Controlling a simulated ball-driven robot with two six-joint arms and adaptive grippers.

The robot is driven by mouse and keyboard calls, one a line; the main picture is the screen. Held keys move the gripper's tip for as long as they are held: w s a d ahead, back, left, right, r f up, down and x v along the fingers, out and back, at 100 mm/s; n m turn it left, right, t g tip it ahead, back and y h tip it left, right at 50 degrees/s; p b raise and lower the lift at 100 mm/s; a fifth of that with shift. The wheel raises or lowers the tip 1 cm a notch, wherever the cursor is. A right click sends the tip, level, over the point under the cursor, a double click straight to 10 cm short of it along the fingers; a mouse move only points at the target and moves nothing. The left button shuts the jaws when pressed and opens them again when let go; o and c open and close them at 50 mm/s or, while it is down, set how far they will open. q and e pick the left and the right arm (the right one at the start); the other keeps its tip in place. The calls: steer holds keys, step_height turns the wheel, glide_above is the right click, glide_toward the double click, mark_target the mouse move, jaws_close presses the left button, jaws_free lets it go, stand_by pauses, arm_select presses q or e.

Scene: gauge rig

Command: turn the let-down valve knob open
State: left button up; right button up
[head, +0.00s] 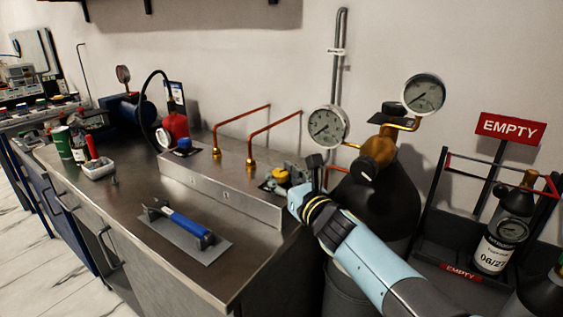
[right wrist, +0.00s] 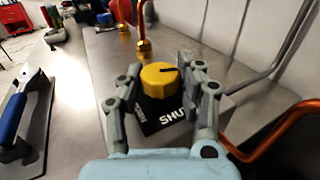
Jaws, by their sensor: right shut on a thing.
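The let-down valve knob is a round yellow knob with a dark line on its top (right wrist: 158,80). It sits on a black plate (right wrist: 165,118) with white lettering that reads "SHU", the rest being hidden. In the head view the yellow knob (head: 280,175) is at the right end of a long metal block, partly covered by my gripper. My right gripper (head: 299,177) is shut on the knob, with one finger on each side of it in the right wrist view. My left gripper is not in view.
The metal block (head: 225,190) has two copper pipes (head: 274,121) rising from it and a blue knob (head: 184,144) at its left. A trowel with a blue handle (head: 183,226) lies in front. Pressure gauges (head: 327,127) and a dark cylinder (head: 372,205) stand beside my right arm.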

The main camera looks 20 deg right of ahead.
steer(key=shift+w+d+r+n+g+y+p, duration=0.15)
steer(key=shift+n+y+p, duration=0.15)
steer(key=shift+y, duration=0.2)
steer(key=shift+s+r+n+g+y+p, duration=0.1)
steer(key=shift+n+g+y+p, duration=0.05)
steer(key=shift+n+y, duration=0.3)
steer(key=shift+f+n+y, duration=0.1)
steer(key=shift+n+y, duration=0.15)
steer(key=shift+y, duration=0.4)
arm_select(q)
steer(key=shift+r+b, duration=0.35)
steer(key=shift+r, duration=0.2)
arm_select(e)
steer(key=shift+n+g+y, duration=0.7)
steer(key=shift+n+y, duration=0.1)
steer(key=shift+y, duration=0.4)
steer(key=o, duration=1.2)
steer(key=shift+f, duration=0.1)
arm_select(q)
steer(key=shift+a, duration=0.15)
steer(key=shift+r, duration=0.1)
